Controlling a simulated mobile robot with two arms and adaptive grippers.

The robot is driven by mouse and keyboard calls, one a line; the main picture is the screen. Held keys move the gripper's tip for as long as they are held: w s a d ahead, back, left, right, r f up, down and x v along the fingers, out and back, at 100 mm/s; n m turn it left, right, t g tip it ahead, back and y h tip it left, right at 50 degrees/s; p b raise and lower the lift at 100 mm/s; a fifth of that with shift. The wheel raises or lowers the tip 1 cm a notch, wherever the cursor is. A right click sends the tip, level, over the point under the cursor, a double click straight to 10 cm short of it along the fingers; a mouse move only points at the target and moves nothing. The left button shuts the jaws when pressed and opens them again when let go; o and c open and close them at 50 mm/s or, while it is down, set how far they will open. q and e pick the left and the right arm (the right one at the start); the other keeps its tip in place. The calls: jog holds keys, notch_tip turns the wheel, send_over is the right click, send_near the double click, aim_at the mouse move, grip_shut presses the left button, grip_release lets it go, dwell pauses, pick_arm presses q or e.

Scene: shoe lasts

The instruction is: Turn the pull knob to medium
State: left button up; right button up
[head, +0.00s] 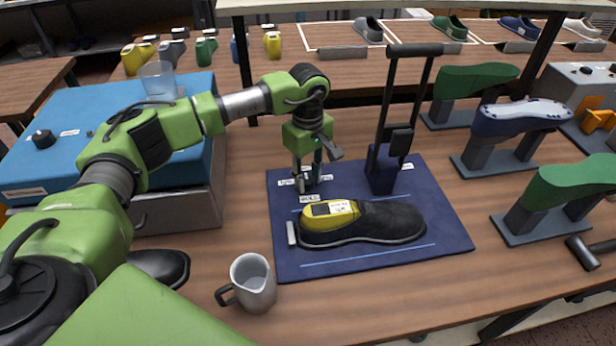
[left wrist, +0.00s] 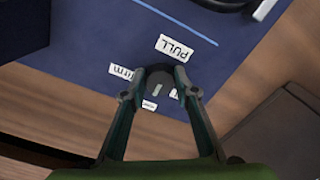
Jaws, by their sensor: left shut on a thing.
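The dark round pull knob (left wrist: 160,76) stands on the blue mat, between the fingers of my left gripper (left wrist: 160,84). The left gripper (head: 306,182) comes down on it from above in the head view and is shut on it. A small pale mark shows on the knob's top, facing roughly towards the label side opposite "PULL". The PULL label (left wrist: 174,48) lies beside the knob. Another label, reading "firm" (left wrist: 121,72), lies to its left, and two more labels are partly hidden by the fingers. My right gripper is not in view.
A black and yellow shoe (head: 385,222) lies on the blue mat (head: 445,225), in front of the knob. A dark upright post with a handle (head: 385,165) stands right of the gripper. Green lasts on stands are at the right.

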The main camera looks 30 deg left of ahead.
aim_at(308, 180)
pick_arm(q)
jog(key=shift+r, duration=0.1)
jog(key=o, duration=1.1)
notch_tip(308, 180, up, 12)
